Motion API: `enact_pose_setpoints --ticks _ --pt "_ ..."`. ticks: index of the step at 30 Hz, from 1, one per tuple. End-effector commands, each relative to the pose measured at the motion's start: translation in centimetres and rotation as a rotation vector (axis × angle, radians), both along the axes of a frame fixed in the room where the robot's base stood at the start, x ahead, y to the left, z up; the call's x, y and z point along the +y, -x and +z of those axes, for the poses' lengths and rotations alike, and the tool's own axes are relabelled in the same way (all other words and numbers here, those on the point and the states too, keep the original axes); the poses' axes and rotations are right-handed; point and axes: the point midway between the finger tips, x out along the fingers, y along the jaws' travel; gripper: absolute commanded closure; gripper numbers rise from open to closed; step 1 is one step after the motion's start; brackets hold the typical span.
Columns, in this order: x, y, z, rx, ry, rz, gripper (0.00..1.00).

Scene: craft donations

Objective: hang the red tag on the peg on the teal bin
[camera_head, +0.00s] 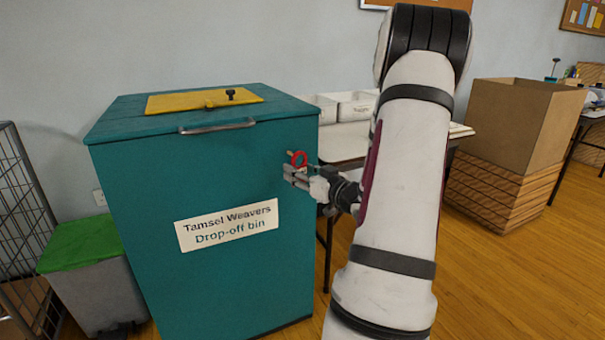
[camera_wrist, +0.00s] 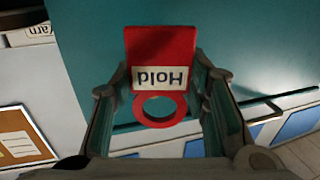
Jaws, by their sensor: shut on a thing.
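The teal bin (camera_head: 145,185) stands left of my arm, with a white label reading "Tamsel Weavers Drop-off bin" on its front. My gripper (camera_head: 297,172) is at the upper right of that front. The peg is not distinguishable there.
The bin's lid has a yellow panel (camera_head: 190,101) and a metal handle (camera_head: 217,127). A table (camera_head: 345,147) with white trays stands behind my gripper. A grey bin with a green lid (camera_head: 82,243) is at left, a large cardboard box (camera_head: 505,125) at right.

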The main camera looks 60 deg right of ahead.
Motion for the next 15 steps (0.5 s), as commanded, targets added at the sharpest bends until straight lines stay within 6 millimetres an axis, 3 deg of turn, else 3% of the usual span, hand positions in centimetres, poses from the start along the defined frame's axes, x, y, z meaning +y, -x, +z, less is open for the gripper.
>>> enact_pose_setpoints --ticks 15 --pt "-1.4 -2.5 -0.2 -0.001 -0.001 0.002 0.72"
